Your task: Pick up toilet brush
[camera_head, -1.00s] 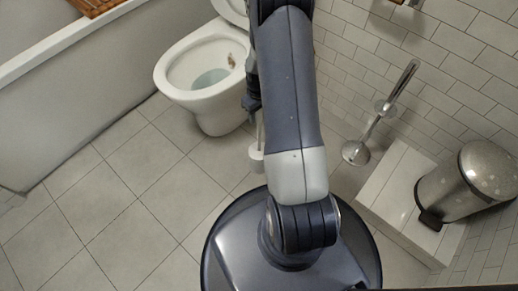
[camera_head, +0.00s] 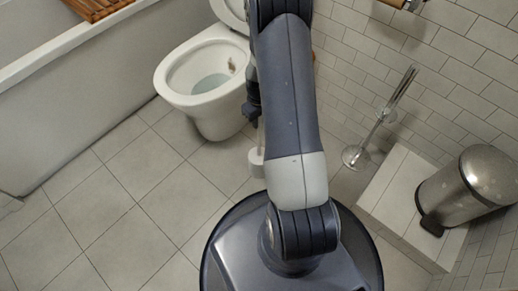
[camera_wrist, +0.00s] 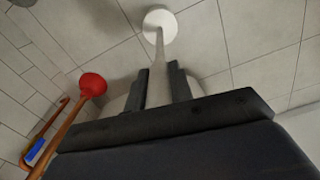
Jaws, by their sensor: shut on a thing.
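The toilet brush (camera_wrist: 158,50) has a thin pale handle and a wide round white end, which points away from my gripper towards the floor. My gripper (camera_wrist: 159,78) is shut on the handle, with one dark finger on each side. In the head view, the white lower part of the brush (camera_head: 257,161) shows just left of my arm, beside the toilet. My gripper (camera_head: 251,110) is partly hidden by the arm there. I cannot tell whether the white end touches the floor or is a holder around the bristles.
The toilet (camera_head: 205,85) stands close on the left, with the bathtub (camera_head: 70,105) beyond. A chrome stand (camera_head: 381,120), a white step (camera_head: 395,190) and a metal bin (camera_head: 466,185) are at right. A red plunger (camera_wrist: 92,85) shows in the wrist view. The left floor is clear.

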